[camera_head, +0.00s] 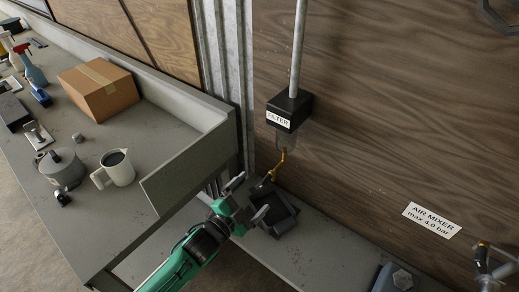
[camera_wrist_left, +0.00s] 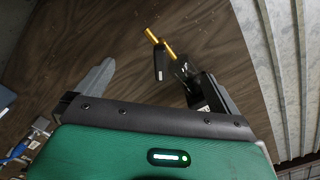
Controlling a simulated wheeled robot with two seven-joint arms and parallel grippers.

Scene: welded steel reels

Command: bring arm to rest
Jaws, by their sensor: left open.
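My left gripper (camera_head: 248,199) is at the end of my green and black arm, low in the middle of the head view. Its two grey fingers are spread apart, with nothing seen between them. It is just below a wall-mounted filter (camera_head: 289,108), which has a clear bowl and a yellow outlet with a dark handle (camera_head: 264,182). I cannot tell whether gripper and handle touch. My right gripper is not in view.
A black open box (camera_head: 285,222) stands on the low ledge beside the gripper. The grey bench (camera_head: 120,215) at left holds a cardboard box (camera_head: 99,88), a white mug (camera_head: 115,168), a grey pot (camera_head: 62,167) and spray bottles. Air mixer fittings (camera_head: 484,258) are at lower right.

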